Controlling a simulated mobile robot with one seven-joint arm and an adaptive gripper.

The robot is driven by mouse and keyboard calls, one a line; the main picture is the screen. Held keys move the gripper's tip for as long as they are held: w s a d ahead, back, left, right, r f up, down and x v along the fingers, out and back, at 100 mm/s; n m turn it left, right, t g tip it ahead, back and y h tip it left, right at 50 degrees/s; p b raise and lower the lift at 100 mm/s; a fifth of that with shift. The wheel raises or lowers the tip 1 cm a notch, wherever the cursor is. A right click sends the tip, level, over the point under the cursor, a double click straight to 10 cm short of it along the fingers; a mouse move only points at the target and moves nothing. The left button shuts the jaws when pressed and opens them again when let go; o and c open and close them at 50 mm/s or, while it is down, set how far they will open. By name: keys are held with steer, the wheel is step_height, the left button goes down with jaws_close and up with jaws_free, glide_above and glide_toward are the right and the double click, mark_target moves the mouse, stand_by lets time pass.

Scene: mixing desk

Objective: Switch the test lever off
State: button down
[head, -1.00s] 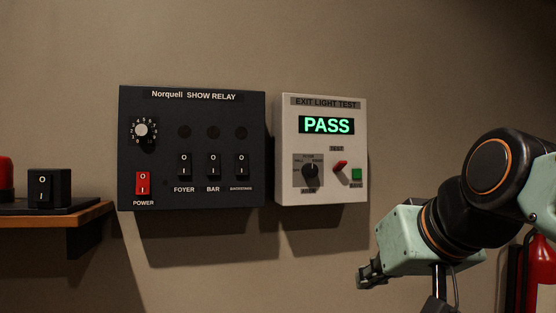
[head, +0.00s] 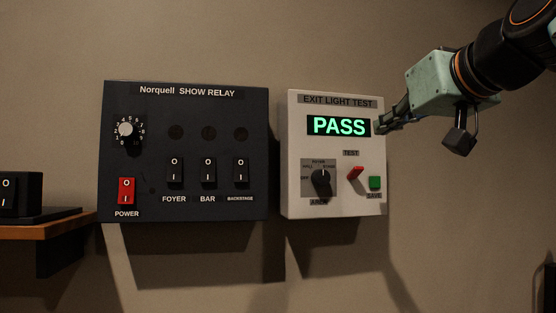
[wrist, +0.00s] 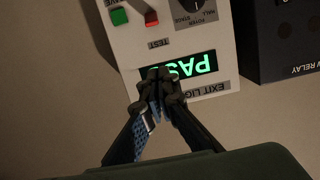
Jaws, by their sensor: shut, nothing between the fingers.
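The test lever (head: 355,173) is a small red lever under the TEST label on the white exit light test box (head: 293,150). It tilts up to the right in the head view. The lever also shows near the top of the wrist view (wrist: 151,18), which sees the box upside down. The box's display (head: 339,126) reads PASS in green. My gripper (head: 382,125) is shut and empty at the box's right edge, level with the display and above and right of the lever. In the wrist view its fingertips (wrist: 162,76) overlap the display.
A green save button (head: 375,183) sits right of the lever, and a black arm knob (head: 321,180) sits left of it. The dark Norquell show relay panel (head: 190,205) hangs to the left. A wooden shelf (head: 60,228) is at the far left. The wall below the boxes is clear.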

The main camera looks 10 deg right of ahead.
mark_target(352, 146)
steer(key=shift+w, duration=0.1)
steer(key=w, duration=0.3)
steer(key=w+f+p, duration=0.1)
steer(key=w, duration=0.2)
steer(key=w+p, duration=0.1)
steer(key=w, duration=0.1)
steer(key=shift+w+a+f, duration=0.15)
steer(key=shift+w+a, duration=0.1)
steer(key=shift+w, duration=0.15)
steer(key=shift+w+d+f, duration=0.1)
steer(key=shift+w+f, duration=0.25)
steer(key=shift+w, duration=0.15)
steer(key=shift+s+f, duration=0.6)
steer(key=shift+f, duration=0.3)
steer(key=shift+s+f, duration=0.4)
steer(key=shift+f, duration=0.3)
steer(key=shift+f+b, duration=0.15)
steer(key=shift+b, duration=0.2)
